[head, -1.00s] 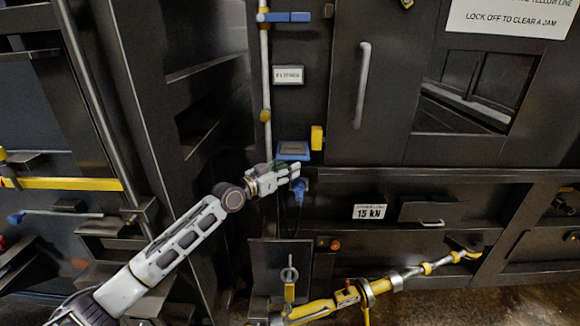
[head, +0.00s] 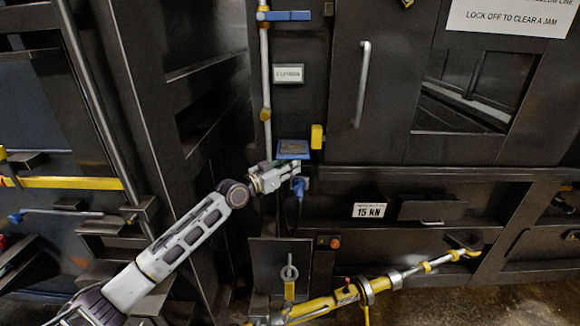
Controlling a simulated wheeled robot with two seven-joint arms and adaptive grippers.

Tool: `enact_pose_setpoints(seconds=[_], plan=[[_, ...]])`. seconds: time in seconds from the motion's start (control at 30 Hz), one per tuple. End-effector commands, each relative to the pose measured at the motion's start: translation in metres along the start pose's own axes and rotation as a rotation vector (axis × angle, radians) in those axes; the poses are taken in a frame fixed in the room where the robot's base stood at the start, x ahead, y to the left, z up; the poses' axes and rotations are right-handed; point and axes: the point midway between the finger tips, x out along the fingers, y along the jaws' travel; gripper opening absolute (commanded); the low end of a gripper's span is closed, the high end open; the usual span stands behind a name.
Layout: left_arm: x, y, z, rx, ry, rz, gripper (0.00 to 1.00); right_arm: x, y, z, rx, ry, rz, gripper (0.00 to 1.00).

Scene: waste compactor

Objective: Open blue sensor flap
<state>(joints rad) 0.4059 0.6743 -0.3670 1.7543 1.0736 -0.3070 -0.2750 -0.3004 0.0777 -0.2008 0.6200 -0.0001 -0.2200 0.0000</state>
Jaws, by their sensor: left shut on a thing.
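The blue sensor flap (head: 293,149) is a small blue-framed piece with a grey face on the dark panel at the centre of the head view. My left gripper (head: 287,171) is at its lower edge, reaching in from the lower left. Its fingers are close together and shut at that edge, and they hide part of what is under the flap. How far the flap is tilted cannot be told clearly. A blue plug (head: 300,187) with a dark cable hangs just below and right of the fingers.
A yellow block (head: 317,137) sits close right of the flap. A grey vertical pipe (head: 266,90) runs above left. A door with a long handle (head: 362,85) is to the right.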

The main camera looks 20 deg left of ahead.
Motion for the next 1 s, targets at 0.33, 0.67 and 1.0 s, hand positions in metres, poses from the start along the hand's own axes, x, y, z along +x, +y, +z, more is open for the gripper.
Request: enact_pose_setpoints(seconds=[0.33, 0.67, 1.0], plan=[[-0.001, 0.001, -0.011, 0.002, 0.001, 0.000, 0.00, -0.004, 0.005, 0.001, -0.002, -0.001, 0.005, 0.00], [-0.003, 0.003, -0.045, 0.004, 0.011, 0.000, 0.00, -0.013, 0.005, -0.001, -0.001, -0.001, 0.005, 0.00], [-0.003, 0.002, -0.048, 0.007, 0.017, -0.002, 0.31, -0.012, 0.002, -0.001, 0.001, 0.000, 0.002, 0.00]])
